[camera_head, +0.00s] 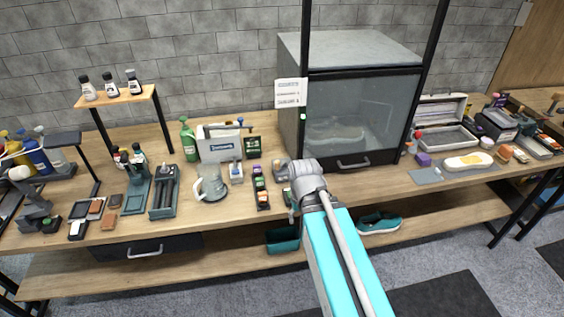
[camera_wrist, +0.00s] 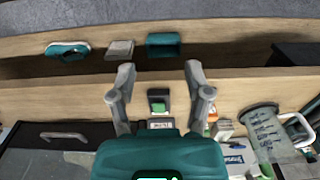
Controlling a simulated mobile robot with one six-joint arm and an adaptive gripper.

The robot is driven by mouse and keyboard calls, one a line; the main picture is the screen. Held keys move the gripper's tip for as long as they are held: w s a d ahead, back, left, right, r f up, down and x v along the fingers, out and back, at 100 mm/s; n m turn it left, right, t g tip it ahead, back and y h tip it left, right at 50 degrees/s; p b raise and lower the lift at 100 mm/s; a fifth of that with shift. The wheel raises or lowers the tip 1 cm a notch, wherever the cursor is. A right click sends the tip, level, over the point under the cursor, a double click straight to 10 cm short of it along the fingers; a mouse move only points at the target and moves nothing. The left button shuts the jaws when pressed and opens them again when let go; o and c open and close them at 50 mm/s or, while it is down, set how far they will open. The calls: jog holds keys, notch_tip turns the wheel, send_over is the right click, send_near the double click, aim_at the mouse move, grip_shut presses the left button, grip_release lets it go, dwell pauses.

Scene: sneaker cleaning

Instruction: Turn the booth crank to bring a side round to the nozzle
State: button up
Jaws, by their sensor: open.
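The booth (camera_head: 360,118) is a dark-framed box with a clear front and a grey top, standing on the workbench. A pale sneaker (camera_head: 335,132) shows dimly behind its front. In the wrist view the booth's dark front and handle (camera_wrist: 62,134) lie at the lower left. My gripper (camera_head: 284,172) is low over the bench at the booth's lower left front corner. In the wrist view its two fingers (camera_wrist: 160,78) are spread, with nothing held. A small dark block with a green top (camera_wrist: 158,102) lies below, between the fingers. I cannot make out the crank or the nozzle.
A row of small dark items (camera_head: 261,186) and a grey jug (camera_head: 211,184) stand left of my gripper. A white box (camera_head: 219,146) stands behind them. A teal bin (camera_head: 283,240) and a teal shoe (camera_head: 379,223) are on the lower shelf. An open case (camera_head: 443,137) stands right of the booth.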

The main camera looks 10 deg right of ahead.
jog(key=w+a+r+t+p, duration=0.15)
jog(key=w+r+p, duration=0.25)
jog(key=w, duration=0.5)
jog(key=t+p, duration=0.3)
jog(key=p, duration=0.2)
send_near(277, 162)
notch_tip(277, 162, up, 3)
jog(key=shift+s+d, duration=0.15)
jog(key=shift+s, duration=0.3)
jog(key=shift+f, duration=0.1)
jog(key=b+x, duration=1.2)
jog(key=x, duration=0.1)
jog(key=shift+w+f+b, duration=0.2)
jog(key=shift+f+b, duration=0.05)
jog(key=shift+b, duration=0.15)
